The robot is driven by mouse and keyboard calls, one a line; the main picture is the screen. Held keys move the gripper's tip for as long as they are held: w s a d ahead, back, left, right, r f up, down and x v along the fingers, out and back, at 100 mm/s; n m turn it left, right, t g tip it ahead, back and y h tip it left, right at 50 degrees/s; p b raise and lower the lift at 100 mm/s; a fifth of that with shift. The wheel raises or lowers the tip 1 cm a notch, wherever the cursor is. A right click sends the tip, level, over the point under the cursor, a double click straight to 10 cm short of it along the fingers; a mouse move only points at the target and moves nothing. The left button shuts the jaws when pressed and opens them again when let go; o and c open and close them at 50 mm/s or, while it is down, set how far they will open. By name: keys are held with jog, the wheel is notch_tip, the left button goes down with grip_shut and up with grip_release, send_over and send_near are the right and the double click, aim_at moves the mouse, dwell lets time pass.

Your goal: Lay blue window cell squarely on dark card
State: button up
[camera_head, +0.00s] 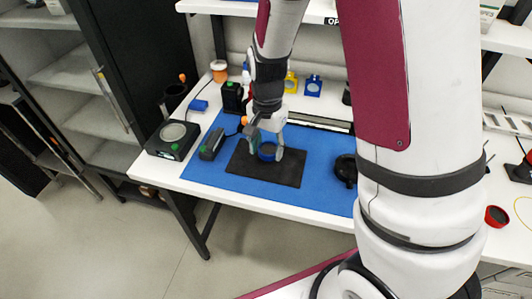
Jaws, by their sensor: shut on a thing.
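The blue window cell (267,152) looks like a small blue ring-shaped piece with a dark centre. My gripper (266,149) is shut on it, with a finger on either side. The dark card (281,174) is a black rectangle lying on the blue mat. The cell and fingers appear over the card's back part. I cannot tell whether the cell touches the card or hangs just above it. My fingers and wrist hide some of the cell and the card's back edge.
The blue mat (221,177) covers much of the white bench. A black device with a round plate (173,138) sits at the left edge. A dark grey block (212,144) lies left of the card, and a black round item (346,169) lies right. Yellow (290,83) and blue (313,86) holders stand behind.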

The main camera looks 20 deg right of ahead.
aim_at(266, 149)
jog(key=shift+w+f, duration=0.15)
jog(key=shift+w, duration=0.25)
jog(key=shift+f, duration=1.65)
jog(key=shift+f, duration=0.1)
jog(key=o, duration=1.1)
jog(key=shift+o, duration=0.2)
